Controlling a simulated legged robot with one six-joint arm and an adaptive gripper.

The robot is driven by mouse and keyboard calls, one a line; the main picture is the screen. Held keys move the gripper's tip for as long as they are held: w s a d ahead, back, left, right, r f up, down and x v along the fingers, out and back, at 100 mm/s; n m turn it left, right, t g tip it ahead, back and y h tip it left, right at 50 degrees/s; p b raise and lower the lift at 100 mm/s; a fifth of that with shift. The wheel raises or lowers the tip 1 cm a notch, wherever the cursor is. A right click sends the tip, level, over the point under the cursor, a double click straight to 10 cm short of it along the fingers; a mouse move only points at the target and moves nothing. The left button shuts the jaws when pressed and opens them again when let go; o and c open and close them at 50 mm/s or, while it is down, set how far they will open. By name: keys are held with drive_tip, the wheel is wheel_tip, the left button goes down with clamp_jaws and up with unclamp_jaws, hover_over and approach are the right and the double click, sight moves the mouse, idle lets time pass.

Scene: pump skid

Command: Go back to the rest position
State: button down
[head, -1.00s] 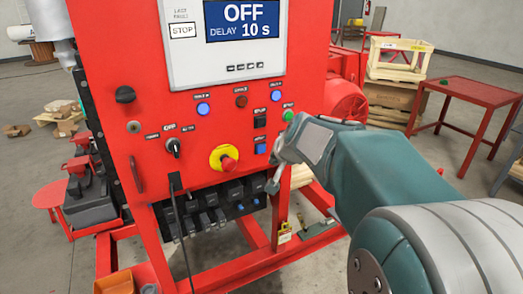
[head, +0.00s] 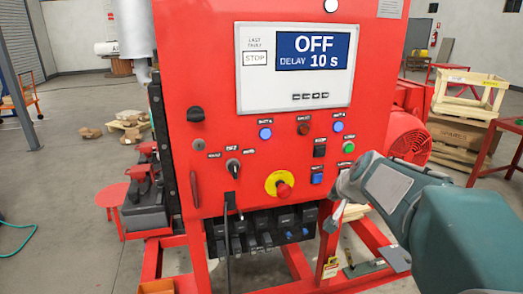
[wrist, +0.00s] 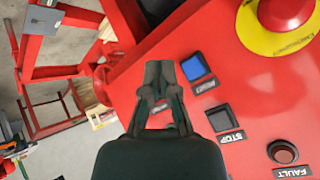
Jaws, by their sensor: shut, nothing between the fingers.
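My gripper (head: 333,213) is at the lower right of the red control panel (head: 225,120) in the head view, partly turned away. In the wrist view my gripper (wrist: 160,75) has its fingers together with nothing between them. A blue button (wrist: 196,68) and a black stop button (wrist: 222,117) lie to the right of the fingers there. I cannot tell how far the fingertips are from the panel face. The panel's screen (head: 318,52) reads OFF, DELAY 10 s.
A red emergency knob (head: 284,190) on a yellow ring sticks out of the panel. A red motor (head: 410,135) and a wooden crate (head: 470,95) stand behind at the right. A cable (head: 228,245) hangs below the panel. Open floor (head: 60,190) lies at the left.

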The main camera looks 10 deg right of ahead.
drive_tip(key=s+a+f+n+g, duration=0.1)
drive_tip(key=s+a+n, duration=0.1)
drive_tip(key=s+a, duration=0.3)
drive_tip(key=s+a+f+n+g, duration=0.1)
drive_tip(key=s+a+f+n, duration=0.1)
drive_tip(key=s, duration=0.8)
drive_tip(key=s+a+f+n+g, duration=0.1)
drive_tip(key=s+a+n, duration=0.3)
drive_tip(key=s+a, duration=0.3)
drive_tip(key=shift+s+a+f+y, duration=0.2)
drive_tip(key=shift+s+a+y, duration=0.15)
drive_tip(key=shift+s, duration=0.35)
